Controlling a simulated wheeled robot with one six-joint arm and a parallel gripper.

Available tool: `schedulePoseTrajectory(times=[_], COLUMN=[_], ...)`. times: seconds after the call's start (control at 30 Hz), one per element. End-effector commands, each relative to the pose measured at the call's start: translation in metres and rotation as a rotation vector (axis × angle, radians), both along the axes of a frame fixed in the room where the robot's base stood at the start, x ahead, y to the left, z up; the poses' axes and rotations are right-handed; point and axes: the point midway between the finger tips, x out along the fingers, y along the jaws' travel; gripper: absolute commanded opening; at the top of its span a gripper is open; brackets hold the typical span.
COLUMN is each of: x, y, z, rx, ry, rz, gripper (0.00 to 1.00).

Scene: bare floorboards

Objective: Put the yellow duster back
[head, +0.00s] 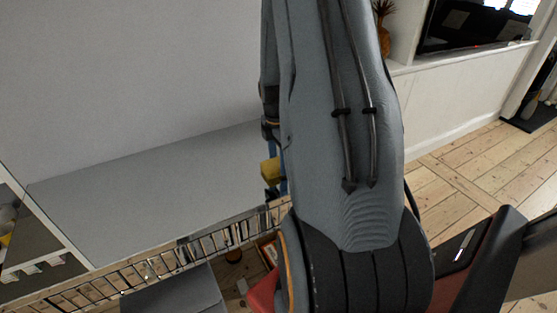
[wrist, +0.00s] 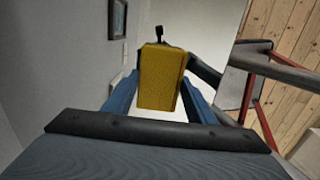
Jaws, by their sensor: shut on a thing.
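The yellow duster (wrist: 161,80) is a yellow block with a short dark piece at its top in the wrist view. My gripper (wrist: 160,97) has blue fingers on either side of it and is shut on it. In the head view the duster (head: 270,171) shows as a small yellow patch at the left edge of my arm, with a bit of blue finger beside it. Most of my gripper is hidden behind my arm there. The duster is held up in front of a pale grey surface.
A wire rack (head: 235,235) with several upright items runs along the bottom of the head view. A grey box-like thing (head: 175,292) lies below it. A screen (head: 475,22) stands on a white ledge at the upper right. Bare floorboards (head: 465,180) show at right.

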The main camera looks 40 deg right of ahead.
Motion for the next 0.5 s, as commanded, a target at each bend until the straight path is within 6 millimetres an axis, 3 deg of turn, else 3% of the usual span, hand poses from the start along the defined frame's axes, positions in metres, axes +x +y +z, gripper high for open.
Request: schedulePoseTrajectory(times=[0.13,0.17,0.27,0.5], x=[-0.0001,0.0000,0.0000,0.0000], y=[0.0001,0.0000,0.0000,0.0000], z=[-0.0016,-0.0020,-0.0016,-0.0015], rx=[0.000,0.000,0.000,0.000], ry=[0.001,0.000,0.000,0.000], rz=[0.000,0.000,0.000,0.000], gripper=[0.26,0.52,0.69,0.69])
